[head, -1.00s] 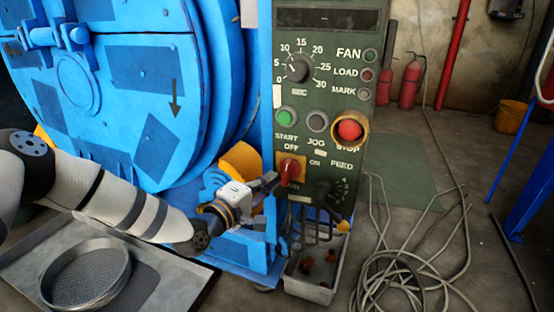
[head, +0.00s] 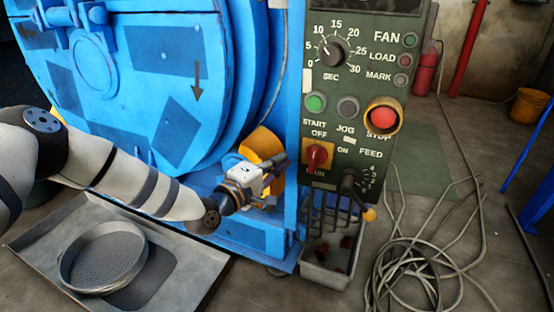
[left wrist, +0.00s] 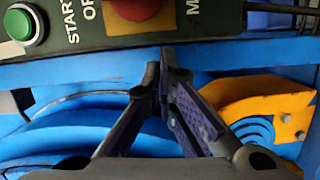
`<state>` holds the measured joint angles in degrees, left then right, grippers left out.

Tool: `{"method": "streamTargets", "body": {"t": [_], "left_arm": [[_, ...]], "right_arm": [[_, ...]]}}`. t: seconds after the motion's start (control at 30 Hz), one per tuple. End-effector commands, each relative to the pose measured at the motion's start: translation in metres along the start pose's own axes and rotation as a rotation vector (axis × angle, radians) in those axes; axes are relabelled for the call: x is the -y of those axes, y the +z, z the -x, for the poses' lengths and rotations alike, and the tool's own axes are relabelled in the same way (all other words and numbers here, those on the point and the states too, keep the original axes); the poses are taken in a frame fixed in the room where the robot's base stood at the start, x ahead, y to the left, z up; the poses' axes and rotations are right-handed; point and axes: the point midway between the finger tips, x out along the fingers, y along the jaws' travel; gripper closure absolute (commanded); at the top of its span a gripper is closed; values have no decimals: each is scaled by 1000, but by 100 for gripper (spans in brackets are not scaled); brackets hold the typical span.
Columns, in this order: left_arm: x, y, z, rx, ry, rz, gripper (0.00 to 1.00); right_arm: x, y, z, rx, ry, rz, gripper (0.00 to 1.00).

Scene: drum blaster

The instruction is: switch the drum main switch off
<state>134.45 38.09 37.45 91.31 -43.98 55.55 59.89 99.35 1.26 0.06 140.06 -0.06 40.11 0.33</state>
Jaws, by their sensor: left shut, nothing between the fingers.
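The drum main switch (head: 317,156) is a red knob on a yellow plate, low on the green control panel (head: 357,105). OFF is printed above it, ON to its right and MAIN below. I cannot clearly tell which mark the knob points at. My left gripper (head: 283,164) is just left of the panel, its fingers pointing toward the switch, with a small gap between. In the left wrist view the fingers (left wrist: 167,62) are closed together and empty. The red knob (left wrist: 137,8) shows there at the top edge, partly cut off. My right gripper is out of view.
The blue drum machine (head: 150,80) stands behind my left arm. A green start button (head: 315,103) and a red stop button (head: 383,118) are above the switch. Cables (head: 420,255) lie on the floor at right.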

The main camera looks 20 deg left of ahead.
Motion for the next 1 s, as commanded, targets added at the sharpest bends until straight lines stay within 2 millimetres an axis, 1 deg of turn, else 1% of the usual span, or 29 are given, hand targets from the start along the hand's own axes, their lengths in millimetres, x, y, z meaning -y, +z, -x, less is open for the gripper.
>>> {"method": "streamTargets", "body": {"t": [0.03,0.1,0.3,0.43,0.6,1.0], "left_arm": [[-2,1,6,1,-2,1,100],[-5,0,26,0,0,1,100],[-4,0,71,-1,1,0,100],[-2,0,90,0,1,-1,100],[-1,0,100,1,0,0,100],[-1,1,100,1,0,-1,100]], "right_arm": [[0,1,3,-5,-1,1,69],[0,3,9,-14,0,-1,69],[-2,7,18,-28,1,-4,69],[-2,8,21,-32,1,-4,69],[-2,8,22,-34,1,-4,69],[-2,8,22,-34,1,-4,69]]}}
